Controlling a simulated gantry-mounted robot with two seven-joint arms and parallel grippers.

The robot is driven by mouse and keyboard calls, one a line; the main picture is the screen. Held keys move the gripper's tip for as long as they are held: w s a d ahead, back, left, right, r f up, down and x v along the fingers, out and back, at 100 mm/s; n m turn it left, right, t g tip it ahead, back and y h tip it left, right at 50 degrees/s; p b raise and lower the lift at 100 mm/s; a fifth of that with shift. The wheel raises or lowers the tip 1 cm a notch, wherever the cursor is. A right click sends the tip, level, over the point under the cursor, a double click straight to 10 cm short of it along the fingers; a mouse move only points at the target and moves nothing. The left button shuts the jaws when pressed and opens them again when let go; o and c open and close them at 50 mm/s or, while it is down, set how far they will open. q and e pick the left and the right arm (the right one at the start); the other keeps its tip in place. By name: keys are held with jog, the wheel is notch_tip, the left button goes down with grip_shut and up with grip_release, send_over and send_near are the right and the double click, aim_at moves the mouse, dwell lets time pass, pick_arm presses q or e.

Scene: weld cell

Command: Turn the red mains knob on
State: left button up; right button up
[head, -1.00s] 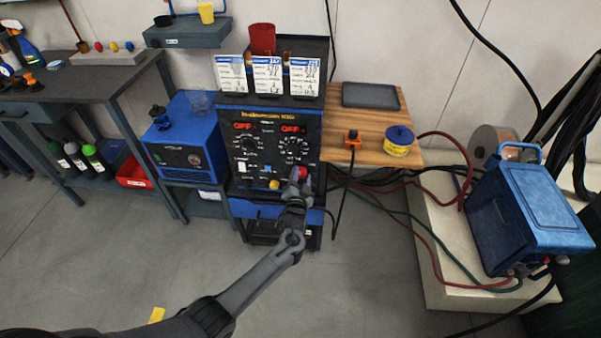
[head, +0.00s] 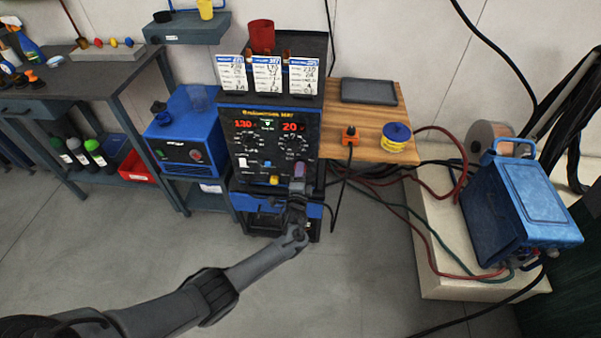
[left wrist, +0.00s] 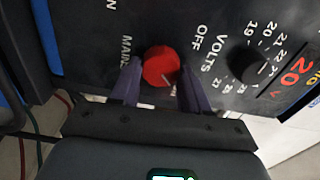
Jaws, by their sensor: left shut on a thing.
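The red mains knob (left wrist: 161,66) is on the dark front panel of the welding machine (head: 262,141), at its lower right. In the left wrist view it sits between the two fingers of my left gripper (left wrist: 160,88), which is shut on it. The white mark on the knob points toward the lower right, by a partly hidden label. In the head view my left gripper (head: 298,186) covers most of the knob. The displays (head: 292,127) are lit red and show 130 and 20. My right gripper is not in view.
A yellow knob (head: 274,180) and a white switch (head: 243,162) are left of the gripper. A wooden side table (head: 363,151) stands to the right, with cables beside it. A blue machine (head: 187,140) stands to the left. The floor in front is clear.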

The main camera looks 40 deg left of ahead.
pick_arm(q)
jog(key=shift+m, duration=0.5)
jog(key=o, duration=1)
jog(key=shift+p+v, duration=2.65)
jog(key=shift+v, duration=2.75)
